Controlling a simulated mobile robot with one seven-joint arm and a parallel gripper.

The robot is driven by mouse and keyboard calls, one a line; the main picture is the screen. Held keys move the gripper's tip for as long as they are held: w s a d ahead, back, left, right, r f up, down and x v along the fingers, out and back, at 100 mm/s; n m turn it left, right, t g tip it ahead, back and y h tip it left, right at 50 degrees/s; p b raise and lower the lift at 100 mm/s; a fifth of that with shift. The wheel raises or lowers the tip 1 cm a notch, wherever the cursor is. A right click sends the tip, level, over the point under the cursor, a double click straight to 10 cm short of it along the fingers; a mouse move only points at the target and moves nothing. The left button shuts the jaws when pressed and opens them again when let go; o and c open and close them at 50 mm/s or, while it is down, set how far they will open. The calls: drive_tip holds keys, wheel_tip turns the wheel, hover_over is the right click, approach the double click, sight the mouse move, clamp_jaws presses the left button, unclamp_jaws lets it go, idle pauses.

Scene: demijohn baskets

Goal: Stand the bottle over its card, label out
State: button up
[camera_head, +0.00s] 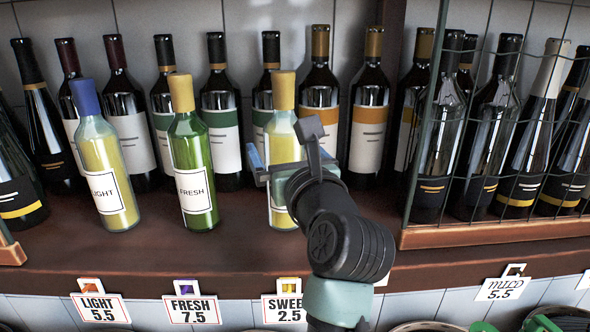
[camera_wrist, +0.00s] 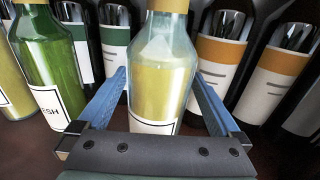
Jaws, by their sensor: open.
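A pale-yellow bottle with a yellow cap (camera_head: 283,92) stands upright on the shelf above the SWEE… 2.5 card (camera_head: 284,309), whose right end is hidden by my arm. In the wrist view the bottle (camera_wrist: 160,80) stands between the two blue fingers of my open gripper (camera_wrist: 157,98). A gap shows beside each finger. Its white label (camera_wrist: 153,126) shows low on the side facing the wrist camera; its text is hidden. In the head view my gripper (camera_head: 283,166) covers the bottle's middle.
The FRESH bottle (camera_head: 193,160) and LIGHT bottle (camera_head: 104,165) stand to the left, above the FRESH card (camera_head: 190,309) and LIGHT card (camera_head: 100,307). Dark bottles line the back closely. A wire-mesh panel (camera_head: 500,130) and the MILD card (camera_head: 502,288) are at right.

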drive_tip(key=b+v, duration=0.4)
drive_tip(key=v, duration=0.7)
drive_tip(key=s+a+r+n+t+h, duration=0.1)
drive_tip(key=s+r+n+t, duration=0.4)
drive_tip(key=n, duration=1.1)
drive_tip(key=s+a+r+n+t+h, duration=0.1)
drive_tip(key=s+r+n+t+h, duration=0.3)
drive_tip(key=s+r+n, duration=0.3)
wheel_tip(320, 180, up, 6)
drive_tip(key=n+t, duration=0.1)
drive_tip(key=n, duration=0.9)
drive_tip(key=shift+s+a+f, duration=0.2)
drive_tip(key=shift+s+a, duration=0.15)
